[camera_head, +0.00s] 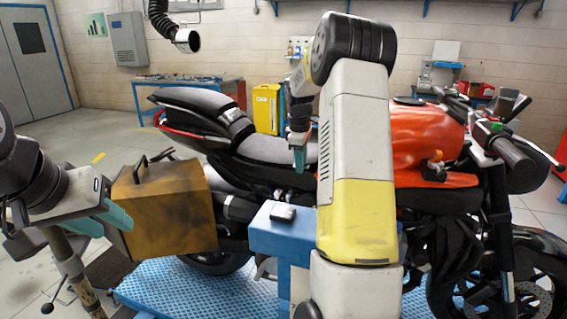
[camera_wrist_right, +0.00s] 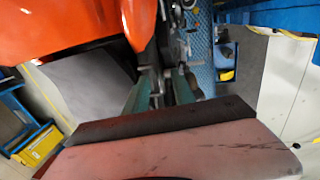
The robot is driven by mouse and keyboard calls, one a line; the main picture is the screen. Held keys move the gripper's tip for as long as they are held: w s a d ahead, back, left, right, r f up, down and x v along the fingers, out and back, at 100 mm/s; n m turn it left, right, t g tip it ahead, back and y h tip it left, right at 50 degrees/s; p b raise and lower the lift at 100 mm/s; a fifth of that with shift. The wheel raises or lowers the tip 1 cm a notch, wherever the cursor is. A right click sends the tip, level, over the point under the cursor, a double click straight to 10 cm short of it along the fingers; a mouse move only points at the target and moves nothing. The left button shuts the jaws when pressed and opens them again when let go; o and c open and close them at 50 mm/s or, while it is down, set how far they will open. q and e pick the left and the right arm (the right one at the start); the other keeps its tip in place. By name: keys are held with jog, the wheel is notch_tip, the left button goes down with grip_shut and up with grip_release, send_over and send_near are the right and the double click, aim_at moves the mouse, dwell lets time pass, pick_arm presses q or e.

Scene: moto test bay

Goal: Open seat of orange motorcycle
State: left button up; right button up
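The orange motorcycle (camera_head: 425,140) stands side-on, its handlebars at right and its tail at left. Its black seat (camera_head: 272,149) lies flat behind the orange tank, with the raised rear seat (camera_head: 190,99) further left. The seat's front end is partly hidden by my right arm. My right gripper (camera_head: 299,158) points down in front of the seat near the tank; in the right wrist view its teal fingers (camera_wrist_right: 163,92) look apart, with no clear object held. My left gripper (camera_head: 101,221) is at left beside the worn yellow side case (camera_head: 165,208), fingers apart and empty.
A blue stand (camera_head: 284,236) with a small grey object (camera_head: 283,213) is in front of the motorcycle. A blue platform (camera_head: 195,291) lies below. A workbench (camera_head: 190,82) and yellow cabinet (camera_head: 266,108) stand behind. A hose (camera_head: 172,25) hangs above.

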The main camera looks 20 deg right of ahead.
jog(key=shift+f, duration=0.15)
grip_shut()
dwell(1.4)
